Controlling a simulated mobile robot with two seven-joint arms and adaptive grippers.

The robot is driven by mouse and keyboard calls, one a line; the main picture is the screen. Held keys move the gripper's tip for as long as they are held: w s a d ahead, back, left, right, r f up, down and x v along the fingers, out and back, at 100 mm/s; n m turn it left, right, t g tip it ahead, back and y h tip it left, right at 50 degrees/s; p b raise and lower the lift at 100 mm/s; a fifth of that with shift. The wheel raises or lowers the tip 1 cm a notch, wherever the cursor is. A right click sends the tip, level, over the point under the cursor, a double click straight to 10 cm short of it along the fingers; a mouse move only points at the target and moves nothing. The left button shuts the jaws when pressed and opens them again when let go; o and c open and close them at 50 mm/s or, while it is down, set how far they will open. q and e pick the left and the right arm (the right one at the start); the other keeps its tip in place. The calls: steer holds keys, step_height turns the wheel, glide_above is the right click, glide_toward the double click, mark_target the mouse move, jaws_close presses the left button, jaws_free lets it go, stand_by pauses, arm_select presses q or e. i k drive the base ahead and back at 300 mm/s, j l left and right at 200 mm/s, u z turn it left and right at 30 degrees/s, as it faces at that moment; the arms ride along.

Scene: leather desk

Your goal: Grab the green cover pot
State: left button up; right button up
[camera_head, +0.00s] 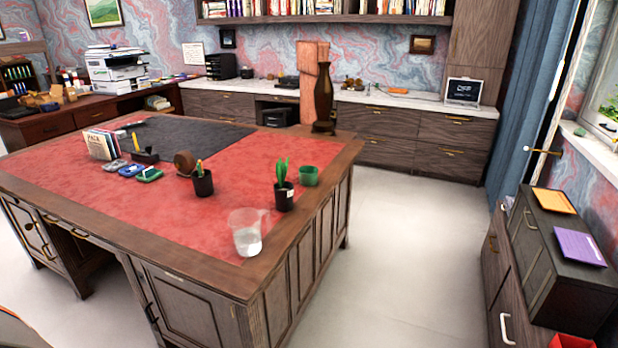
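A small green pot (308,176) stands on the red leather top of the desk (210,258), near its right edge. A black pot with a green plant (284,190) stands just to its left and a little nearer to me. Neither of my grippers shows in the head view. Nothing is seen touching the green pot.
A clear jug (246,231) stands at the desk's near right corner. A black pen cup (202,183), a tape roll (184,163) and several books (100,145) are farther left. The floor (400,240) right of the desk is clear, up to a dark cabinet (530,260).

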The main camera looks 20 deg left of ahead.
mark_target(308, 175)
steer(key=u, duration=2.45)
steer(key=l+u, duration=0.15)
steer(key=u, duration=0.35)
steer(key=l+u, duration=0.1)
steer(key=u, duration=0.35)
steer(key=k+l+u, duration=0.1)
steer(key=l+u, duration=0.25)
steer(key=k+l+u, duration=0.15)
steer(key=l+u, duration=0.2)
steer(key=k+l+u, duration=0.15)
steer(key=l+u, duration=0.2)
steer(key=k+l+u, duration=0.15)
steer(key=u, duration=0.2)
steer(key=k+l+u, duration=0.2)
steer(key=u, duration=0.15)
steer(key=k+l+u, duration=0.2)
steer(key=k+u, duration=0.2)
steer(key=k+l+u, duration=0.15)
steer(key=k+u, duration=0.3)
steer(key=k+z, duration=0.2)
steer(key=k, duration=0.2)
steer(key=k+l+z, duration=0.2)
steer(key=k, duration=0.25)
steer(key=k+z, duration=0.2)
steer(key=z, duration=0.15)
steer(key=k+l+z, duration=0.15)
steer(key=z, duration=0.2)
steer(key=k+l+z, duration=0.2)
steer(key=z, duration=0.15)
